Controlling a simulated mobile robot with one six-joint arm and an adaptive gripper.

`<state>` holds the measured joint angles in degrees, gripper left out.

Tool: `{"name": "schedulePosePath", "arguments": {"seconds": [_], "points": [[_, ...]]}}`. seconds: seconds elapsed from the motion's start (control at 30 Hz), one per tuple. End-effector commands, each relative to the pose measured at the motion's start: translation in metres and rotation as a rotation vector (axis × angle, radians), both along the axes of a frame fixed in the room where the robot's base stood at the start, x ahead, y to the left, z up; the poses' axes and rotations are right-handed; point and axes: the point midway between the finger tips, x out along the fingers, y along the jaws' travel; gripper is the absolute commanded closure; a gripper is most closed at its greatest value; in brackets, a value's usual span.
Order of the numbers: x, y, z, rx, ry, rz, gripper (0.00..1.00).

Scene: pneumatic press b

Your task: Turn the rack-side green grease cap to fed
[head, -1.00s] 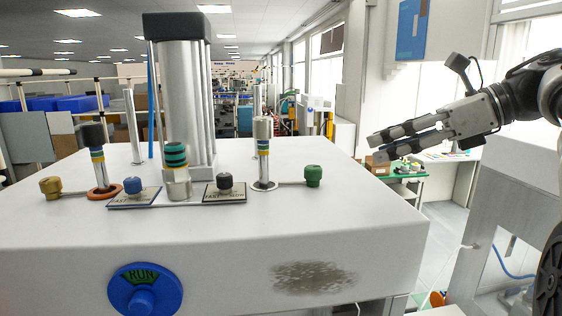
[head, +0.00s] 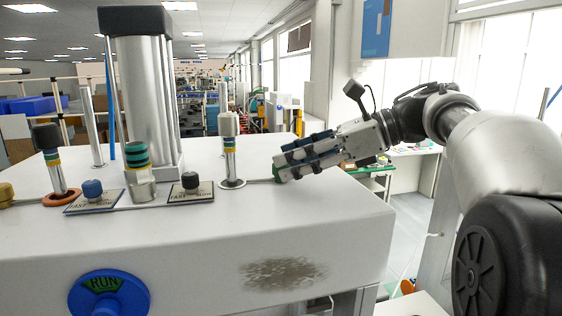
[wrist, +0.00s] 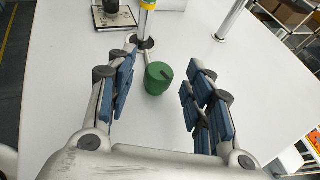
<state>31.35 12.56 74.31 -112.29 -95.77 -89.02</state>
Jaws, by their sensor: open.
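In the head view only a sliver of the green cap (head: 277,172) shows, mostly hidden behind my gripper (head: 281,166). My gripper comes in from the right, low over the table, with its blue-padded fingers apart and nothing held.
A metal post with a yellow band (head: 230,150) stands just left of the green cap. A black knob (head: 190,181), a blue knob (head: 92,188) and a tall cylinder (head: 145,100) are further left. A blue RUN dial (head: 108,297) is on the front face.

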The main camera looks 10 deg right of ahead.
Motion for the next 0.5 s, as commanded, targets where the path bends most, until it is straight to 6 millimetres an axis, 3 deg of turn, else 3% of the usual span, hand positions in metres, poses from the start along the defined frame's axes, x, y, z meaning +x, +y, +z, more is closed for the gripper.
{"name": "schedulePosePath", "arguments": {"seconds": [0.2,0.5], "points": [[0.01,0.021,-0.009,0.0,0.001,0.002,0.53],[0.012,0.025,-0.012,-0.001,0.0,-0.001,0.53]]}}
